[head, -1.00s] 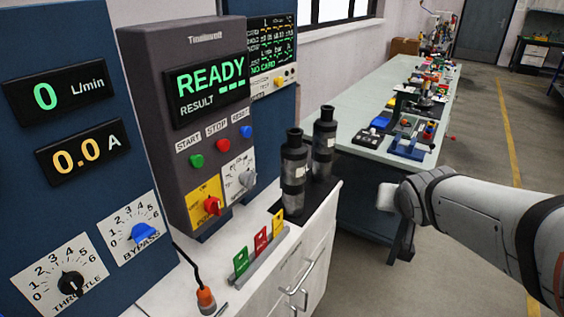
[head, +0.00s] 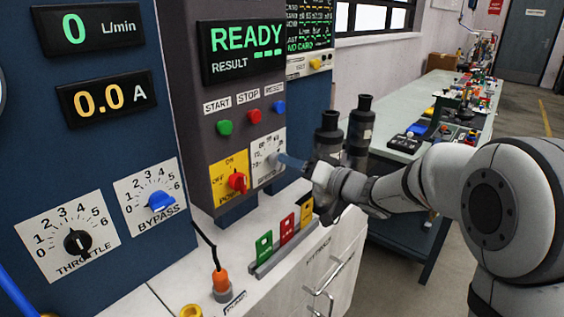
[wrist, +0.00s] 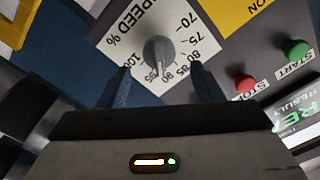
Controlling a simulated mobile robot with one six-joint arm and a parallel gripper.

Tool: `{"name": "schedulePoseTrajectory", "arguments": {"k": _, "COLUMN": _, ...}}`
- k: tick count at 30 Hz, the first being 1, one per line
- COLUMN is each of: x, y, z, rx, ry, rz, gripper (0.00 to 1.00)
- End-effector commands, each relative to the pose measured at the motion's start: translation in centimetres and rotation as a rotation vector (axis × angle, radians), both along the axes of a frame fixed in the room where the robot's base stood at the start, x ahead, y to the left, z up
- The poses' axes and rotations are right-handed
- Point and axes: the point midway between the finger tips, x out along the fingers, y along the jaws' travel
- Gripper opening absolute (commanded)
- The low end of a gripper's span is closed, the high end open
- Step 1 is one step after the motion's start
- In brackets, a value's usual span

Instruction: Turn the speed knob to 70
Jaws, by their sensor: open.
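The speed knob (wrist: 158,50) is a grey knob on a white dial plate marked SPEED %. Its pale pointer mark faces the bottom of the wrist view, around 90, where the small numbers are hard to read. The 70 mark lies up and to the right of the knob there. My gripper (wrist: 163,86) is open, with one blue finger on each side of the knob's lower part and a gap to it on both sides. In the head view my gripper (head: 290,162) is at the speed dial plate (head: 266,146) and partly hides the knob.
The red power knob (head: 237,182) sits left of the speed dial, below the green START (head: 225,128) and red STOP (head: 252,108) buttons. Red, green and yellow cards stand in a rack (head: 282,250) below. Two dark bottles (head: 360,128) stand behind my wrist.

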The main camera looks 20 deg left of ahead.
Motion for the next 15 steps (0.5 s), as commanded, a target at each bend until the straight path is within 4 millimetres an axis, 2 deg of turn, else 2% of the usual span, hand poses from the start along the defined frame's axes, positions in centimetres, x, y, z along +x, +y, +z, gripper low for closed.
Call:
{"name": "schedulePoseTrajectory", "arguments": {"k": 1, "x": 0.3, "y": 0.9, "z": -0.1, "rx": 0.001, "ry": 0.001, "rz": 0.004, "gripper": 0.60}}
{"name": "schedulePoseTrajectory", "arguments": {"k": 6, "x": 1.3, "y": 3.1, "z": -0.1, "rx": -0.001, "ry": 0.000, "rz": -0.001, "gripper": 0.60}}
{"name": "schedulePoseTrajectory", "arguments": {"k": 10, "x": 1.7, "y": 4.1, "z": 0.0, "rx": 0.000, "ry": -0.001, "rz": -0.001, "gripper": 0.60}}
{"name": "schedulePoseTrajectory", "arguments": {"k": 15, "x": 1.9, "y": 4.4, "z": 0.0, "rx": -0.001, "ry": -0.001, "rz": -0.004, "gripper": 0.60}}
